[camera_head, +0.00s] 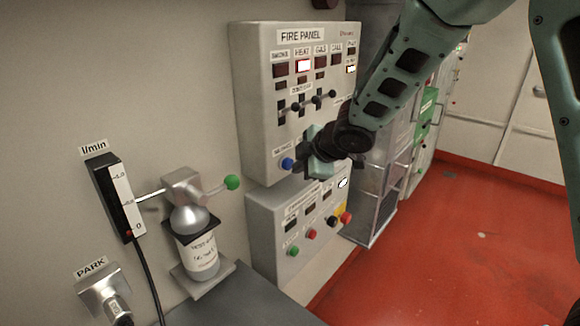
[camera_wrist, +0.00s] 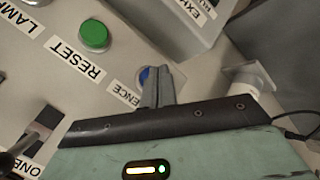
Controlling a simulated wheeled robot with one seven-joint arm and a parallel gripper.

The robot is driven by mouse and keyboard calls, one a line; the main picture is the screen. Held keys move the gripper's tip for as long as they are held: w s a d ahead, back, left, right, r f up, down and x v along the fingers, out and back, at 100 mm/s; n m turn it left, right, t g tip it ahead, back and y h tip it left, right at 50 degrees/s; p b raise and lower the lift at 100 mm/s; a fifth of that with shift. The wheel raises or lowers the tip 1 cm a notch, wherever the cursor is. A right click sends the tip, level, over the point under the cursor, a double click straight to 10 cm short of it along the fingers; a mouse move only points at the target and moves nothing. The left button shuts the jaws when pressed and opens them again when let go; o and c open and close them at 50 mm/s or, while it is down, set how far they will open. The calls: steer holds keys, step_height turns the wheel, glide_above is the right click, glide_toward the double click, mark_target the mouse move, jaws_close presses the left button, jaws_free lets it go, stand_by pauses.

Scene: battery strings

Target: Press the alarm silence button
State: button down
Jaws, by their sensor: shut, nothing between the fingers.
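The fire panel (camera_head: 258,90) is a grey box on the wall. Its blue button (camera_head: 287,163) sits at the lower left, under a label that is too small to read fully in the head view. In the wrist view the blue button (camera_wrist: 144,76) is partly hidden behind my fingers, beside a label ending in "ENCE". My gripper (camera_head: 300,163) is shut and empty, with its fingertips right at the blue button. In the wrist view my gripper (camera_wrist: 152,72) overlaps the button's right side. I cannot tell whether the fingertips touch it or whether it is pushed in.
A green button (camera_wrist: 94,36) marked RESET is near the blue one. Black toggle levers (camera_head: 318,99) stick out above. A lower panel (camera_head: 262,215) with coloured buttons is just below. A bottle unit with a green knob (camera_head: 232,182) stands to the left. The red floor (camera_head: 480,230) is clear.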

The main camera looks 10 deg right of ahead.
steer(key=shift+s+d, duration=0.25)
steer(key=shift+s, duration=0.1)
steer(key=s+d, duration=0.1)
steer(key=s, duration=0.1)
steer(key=s+d+b, duration=0.1)
steer(key=s+d, duration=0.1)
stand_by(0.5)
stand_by(0.5)
steer(key=s+a+f+m+g+h+b, duration=0.1)
steer(key=s+a+f+m+g+b, duration=0.1)
steer(key=s, duration=0.8)
steer(key=s+a+f+m+g+h+b, duration=0.1)
steer(key=s+a+f+m+g+b, duration=0.1)
steer(key=s, duration=0.9)
steer(key=s+a+f+m+g+h+b, duration=0.1)
steer(key=s+a+f+m+g+b, duration=0.1)
steer(key=s, duration=0.8)
steer(key=a+f+m+g, duration=0.1)
steer(key=m+g, duration=0.1)
steer(key=m, duration=0.1)
steer(key=shift+s+a, duration=0.15)
steer(key=shift+s, duration=0.2)
